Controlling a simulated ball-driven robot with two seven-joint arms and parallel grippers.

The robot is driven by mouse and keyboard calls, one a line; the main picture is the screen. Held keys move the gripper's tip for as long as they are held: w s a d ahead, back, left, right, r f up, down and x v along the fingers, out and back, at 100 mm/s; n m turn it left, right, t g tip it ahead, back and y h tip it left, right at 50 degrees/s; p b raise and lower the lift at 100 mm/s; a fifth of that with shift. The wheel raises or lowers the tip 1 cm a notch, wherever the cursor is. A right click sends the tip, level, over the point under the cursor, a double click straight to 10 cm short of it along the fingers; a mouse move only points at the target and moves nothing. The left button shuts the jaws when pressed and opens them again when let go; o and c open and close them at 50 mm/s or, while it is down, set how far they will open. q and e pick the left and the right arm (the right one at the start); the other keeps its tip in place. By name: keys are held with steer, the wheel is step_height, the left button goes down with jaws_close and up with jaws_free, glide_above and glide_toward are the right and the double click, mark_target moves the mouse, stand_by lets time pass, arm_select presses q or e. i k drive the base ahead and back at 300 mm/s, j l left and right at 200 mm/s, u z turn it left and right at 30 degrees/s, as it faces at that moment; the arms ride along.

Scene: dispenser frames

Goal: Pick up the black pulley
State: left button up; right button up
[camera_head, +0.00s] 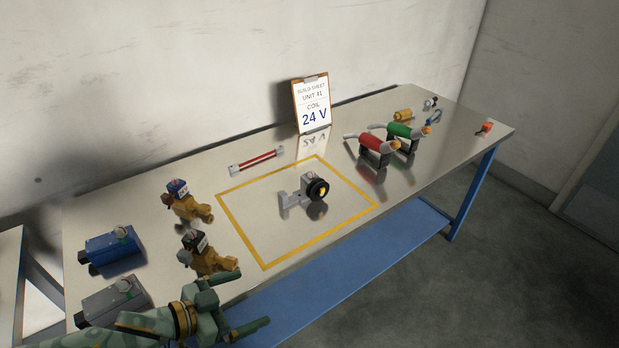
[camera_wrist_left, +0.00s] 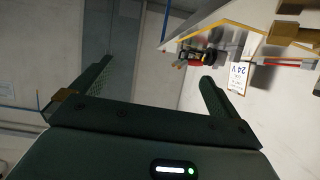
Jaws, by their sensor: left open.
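The black pulley (camera_head: 318,189) is a dark round wheel with a yellow centre. It sits on a small grey bracket (camera_head: 291,199) inside the yellow rectangle on the table, its face turned toward the front right. My left gripper (camera_head: 252,299) is at the table's front left edge, open and empty, well apart from the pulley, to its lower left. Its two fingers also show spread apart in the left wrist view (camera_wrist_left: 153,86), with nothing between them. My right gripper is not in view.
Brass-coloured valves (camera_head: 187,206) (camera_head: 207,258) and blue (camera_head: 112,250) and grey (camera_head: 114,301) motor-like blocks stand at the left. The yellow outline (camera_head: 230,217) is otherwise clear.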

mark_target(310, 188)
steer(key=i, duration=1.15)
